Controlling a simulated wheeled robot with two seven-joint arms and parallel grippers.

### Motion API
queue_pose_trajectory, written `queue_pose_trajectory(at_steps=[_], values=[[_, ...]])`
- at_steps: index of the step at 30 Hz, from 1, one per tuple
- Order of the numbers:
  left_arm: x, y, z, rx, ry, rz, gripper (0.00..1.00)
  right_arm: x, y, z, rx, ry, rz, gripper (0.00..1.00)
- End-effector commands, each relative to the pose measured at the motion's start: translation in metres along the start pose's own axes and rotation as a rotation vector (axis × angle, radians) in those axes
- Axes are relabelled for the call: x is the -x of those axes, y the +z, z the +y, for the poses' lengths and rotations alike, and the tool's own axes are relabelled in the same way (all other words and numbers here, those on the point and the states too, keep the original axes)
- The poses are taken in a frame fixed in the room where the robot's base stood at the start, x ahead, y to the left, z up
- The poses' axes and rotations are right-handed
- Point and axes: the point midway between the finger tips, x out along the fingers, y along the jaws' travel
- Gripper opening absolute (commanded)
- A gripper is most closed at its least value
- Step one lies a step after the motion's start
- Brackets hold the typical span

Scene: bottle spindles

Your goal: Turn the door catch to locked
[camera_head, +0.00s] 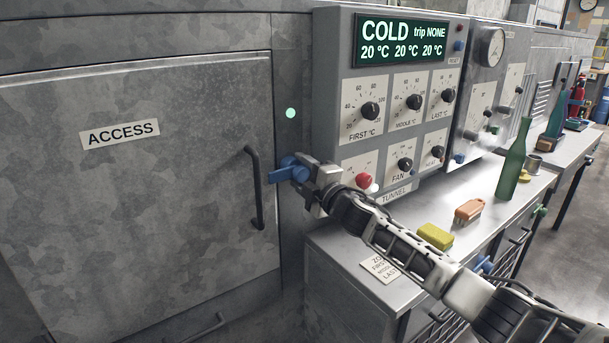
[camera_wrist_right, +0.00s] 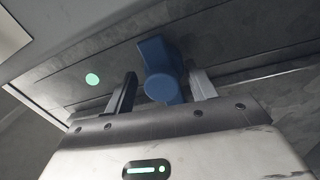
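The grey access door (camera_head: 140,220) fills the left of the head view, with a dark vertical pull handle (camera_head: 254,188). The blue door catch (camera_head: 283,174) is beside the handle at the door's right edge. Its lever lies roughly level, pointing left over the edge. My right gripper (camera_head: 308,172) is at the catch and partly hides it. In the right wrist view the blue catch (camera_wrist_right: 161,72) stands between the two fingers of my right gripper (camera_wrist_right: 163,88). The fingers are apart, with a clear gap on the left; contact on the right cannot be told. My left gripper is out of view.
A control panel (camera_head: 384,136) with knobs and a red button (camera_head: 364,181) is right of the catch, above my right arm. A yellow sponge (camera_head: 435,236), an orange brush (camera_head: 468,211) and a green bottle (camera_head: 513,160) are on the bench. A green light (camera_head: 291,113) glows above the catch.

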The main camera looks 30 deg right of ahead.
Motion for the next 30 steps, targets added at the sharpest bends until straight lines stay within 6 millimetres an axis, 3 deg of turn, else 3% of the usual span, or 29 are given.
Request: queue_pose_trajectory(at_steps=[8,21,30], values=[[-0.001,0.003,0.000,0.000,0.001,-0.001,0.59,0.027,0.000,-0.003,0.002,-0.004,0.001,0.56],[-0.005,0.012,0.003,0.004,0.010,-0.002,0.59,0.124,0.001,-0.004,0.000,-0.004,-0.001,0.56],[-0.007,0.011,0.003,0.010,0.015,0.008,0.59,0.156,0.001,-0.001,0.001,0.000,-0.001,0.56]])
